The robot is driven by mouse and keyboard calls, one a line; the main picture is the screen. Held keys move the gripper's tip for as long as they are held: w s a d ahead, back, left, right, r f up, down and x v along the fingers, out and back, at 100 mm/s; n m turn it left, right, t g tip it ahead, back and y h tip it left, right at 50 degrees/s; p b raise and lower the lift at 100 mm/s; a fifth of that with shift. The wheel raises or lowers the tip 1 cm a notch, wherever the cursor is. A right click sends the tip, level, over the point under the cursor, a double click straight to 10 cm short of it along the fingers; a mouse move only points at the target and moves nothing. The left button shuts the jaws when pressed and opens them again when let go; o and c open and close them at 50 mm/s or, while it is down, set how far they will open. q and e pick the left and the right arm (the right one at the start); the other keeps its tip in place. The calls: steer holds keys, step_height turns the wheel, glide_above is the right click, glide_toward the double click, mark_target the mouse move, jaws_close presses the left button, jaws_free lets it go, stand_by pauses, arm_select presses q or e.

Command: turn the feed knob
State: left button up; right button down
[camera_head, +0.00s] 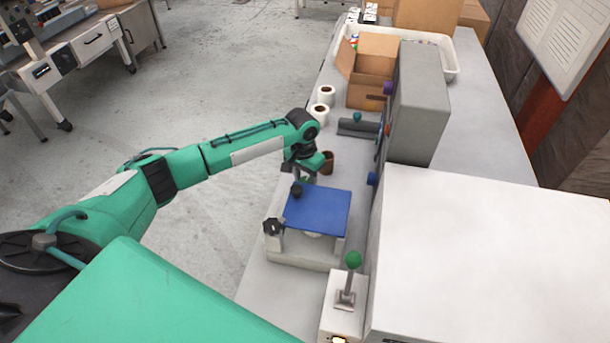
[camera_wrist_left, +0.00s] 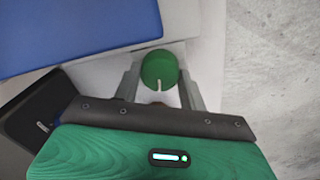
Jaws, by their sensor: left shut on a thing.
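A round green knob (camera_wrist_left: 158,66) with a white pointer line is between the two fingers of my left gripper (camera_wrist_left: 160,84) in the left wrist view. The fingers are shut on it from both sides. The white line points down toward the palm in that view. In the head view my left gripper (camera_head: 304,184) is at the far left corner of the weigher with the blue plate (camera_head: 322,209), and the arm mostly hides the knob there. The blue plate (camera_wrist_left: 78,34) also shows in the left wrist view. My right gripper is out of view.
A dark knob (camera_head: 273,227) is on the weigher's near left corner. A green-ball lever (camera_head: 353,260) stands nearer me. A brown cup (camera_head: 327,162), white rolls (camera_head: 326,95) and an open carton (camera_head: 371,72) stand beyond. A grey box (camera_head: 420,100) and white cabinet (camera_head: 490,265) bound the right.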

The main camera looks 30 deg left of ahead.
arm_select(q)
steer(key=m+p, duration=0.1)
steer(key=m, duration=0.2)
steer(key=shift+r+m+p, duration=0.15)
steer(key=shift+m+p, duration=0.15)
steer(key=m+p, duration=0.1)
steer(key=m, duration=0.2)
steer(key=shift+w+d+m, duration=0.1)
steer(key=shift+m, duration=0.2)
steer(key=m, duration=0.3)
steer(key=shift+m, duration=0.4)
steer(key=m, duration=0.4)
steer(key=shift+y+p, duration=0.3)
steer(key=shift+p, duration=0.05)
steer(key=m, duration=0.8)
steer(key=shift+d+m, duration=0.1)
steer(key=shift+m, duration=0.2)
steer(key=m, duration=0.4)
steer(key=shift+m+y+b, duration=0.3)
steer(key=shift+b, duration=0.1)
steer(key=shift+s+m, duration=0.2)
steer(key=shift+m, duration=1.8)
